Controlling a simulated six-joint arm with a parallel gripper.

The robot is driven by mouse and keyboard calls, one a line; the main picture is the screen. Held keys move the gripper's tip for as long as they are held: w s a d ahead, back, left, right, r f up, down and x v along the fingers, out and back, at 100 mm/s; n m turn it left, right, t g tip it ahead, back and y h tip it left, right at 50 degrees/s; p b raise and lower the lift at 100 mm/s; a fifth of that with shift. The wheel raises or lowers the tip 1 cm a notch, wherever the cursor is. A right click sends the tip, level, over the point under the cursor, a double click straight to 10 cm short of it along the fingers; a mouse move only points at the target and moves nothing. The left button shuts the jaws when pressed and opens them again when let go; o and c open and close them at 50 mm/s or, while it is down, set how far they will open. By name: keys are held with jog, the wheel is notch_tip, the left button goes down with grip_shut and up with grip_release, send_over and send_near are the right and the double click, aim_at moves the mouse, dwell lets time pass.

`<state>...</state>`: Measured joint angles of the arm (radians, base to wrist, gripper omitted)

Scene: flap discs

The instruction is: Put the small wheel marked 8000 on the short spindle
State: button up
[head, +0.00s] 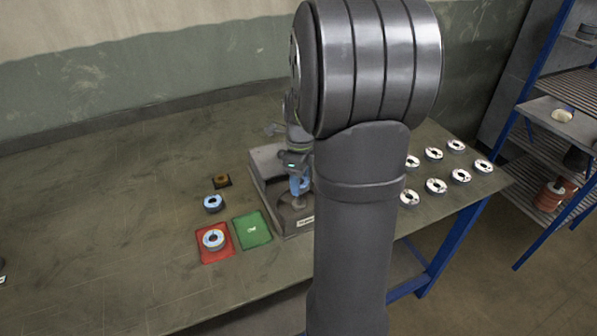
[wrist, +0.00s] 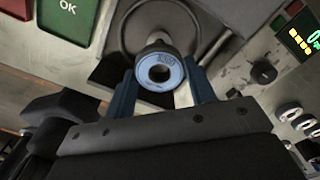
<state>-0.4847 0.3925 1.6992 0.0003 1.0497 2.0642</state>
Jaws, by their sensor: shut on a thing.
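A small blue wheel (wrist: 172,68) with a dark centre hole is between the two blue fingers of my gripper (wrist: 160,92). Its printed mark is too blurred to read surely. My gripper is shut on the wheel, over a round metal part of the grey machine. In the head view my gripper (head: 299,186) is at the machine (head: 292,222), just above its base, partly behind my arm. I cannot tell the short spindle apart, nor whether the wheel is around it or above it.
Left of the machine are a green mat (head: 252,231), a red mat (head: 203,255) bearing a blue-ringed wheel (head: 213,239), another blue wheel (head: 213,203) and a small dark orange-topped item (head: 222,181). Several white wheels (head: 435,186) stand at the right. The table's left is mostly clear.

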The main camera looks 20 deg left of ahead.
jog(key=shift+f, duration=0.4)
jog(key=shift+f, duration=1.05)
dwell(1.5)
jog(key=shift+f, duration=1.5)
jog(key=o, duration=1.3)
jog(key=shift+r, duration=0.1)
jog(key=shift+r, duration=3.65)
